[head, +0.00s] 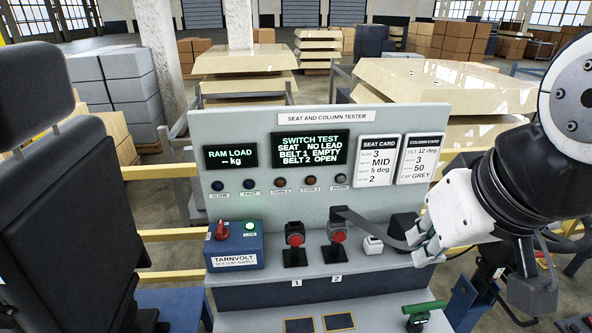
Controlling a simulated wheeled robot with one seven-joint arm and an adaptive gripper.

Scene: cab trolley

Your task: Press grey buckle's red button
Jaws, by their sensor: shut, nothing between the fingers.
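Two upright buckles with red buttons stand on the tester's shelf: one (294,238) above label 1, the other (337,237) above label 2. Both bodies look dark at this size, so I cannot tell by colour which is the grey one. A dark strap-like piece (375,226) runs from above buckle 2 down right toward my gripper. My gripper (420,245) is shut and empty, to the right of both buckles and apart from their red buttons. Its fingertips are small and partly hard to make out against the shelf.
A small white block (373,244) stands between buckle 2 and my gripper. A blue supply box (236,252) with a red knob is at left. The upright tester panel (350,185) rises behind; its screen reads belt 1 empty, belt 2 open. A black seat (70,200) fills the left.

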